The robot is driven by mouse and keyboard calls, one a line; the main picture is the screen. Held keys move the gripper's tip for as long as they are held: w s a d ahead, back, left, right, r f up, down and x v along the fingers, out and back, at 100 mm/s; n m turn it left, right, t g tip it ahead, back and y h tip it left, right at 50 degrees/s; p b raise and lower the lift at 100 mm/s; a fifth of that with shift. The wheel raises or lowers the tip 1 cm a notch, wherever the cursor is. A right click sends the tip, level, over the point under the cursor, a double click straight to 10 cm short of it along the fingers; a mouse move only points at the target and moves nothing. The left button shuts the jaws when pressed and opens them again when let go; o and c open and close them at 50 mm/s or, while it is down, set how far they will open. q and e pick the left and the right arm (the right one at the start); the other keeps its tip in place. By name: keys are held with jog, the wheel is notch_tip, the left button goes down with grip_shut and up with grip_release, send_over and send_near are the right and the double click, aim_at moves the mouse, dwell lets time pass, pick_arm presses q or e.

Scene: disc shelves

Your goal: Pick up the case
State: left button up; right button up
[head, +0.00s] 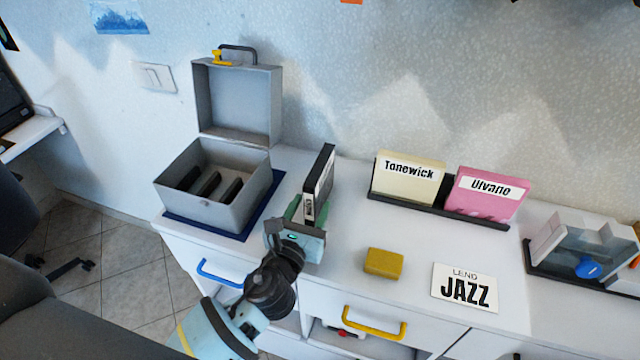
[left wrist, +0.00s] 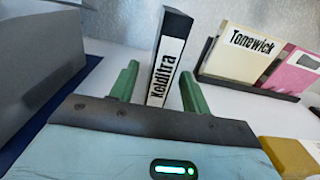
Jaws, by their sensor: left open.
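A thin black case (head: 322,178) stands upright on the white cabinet top, just right of the open grey box. Its white spine label reads something like "Keldtra" in the left wrist view (left wrist: 168,62). My left gripper (head: 303,214) is open at the near end of this case. In the left wrist view its two green fingers (left wrist: 159,76) stand on either side of the spine, with a gap visible on each side. I cannot tell how deep the case sits between them. The lower part of the case is hidden by the gripper. My right gripper is out of view.
The grey box (head: 235,212) with its lid up stands on a dark blue mat (head: 262,215) close left. A black rack (head: 440,210) holds cream "Tonewick" and pink "Ulvane" sleeves. A yellow block (head: 384,263) and a "JAZZ" card (head: 465,287) lie in front. Clear surface separates the case and rack.

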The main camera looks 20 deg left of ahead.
pick_arm(q)
jog(key=shift+w, duration=1.05)
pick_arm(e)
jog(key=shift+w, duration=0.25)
pick_arm(q)
jog(key=c, duration=0.9)
grip_shut()
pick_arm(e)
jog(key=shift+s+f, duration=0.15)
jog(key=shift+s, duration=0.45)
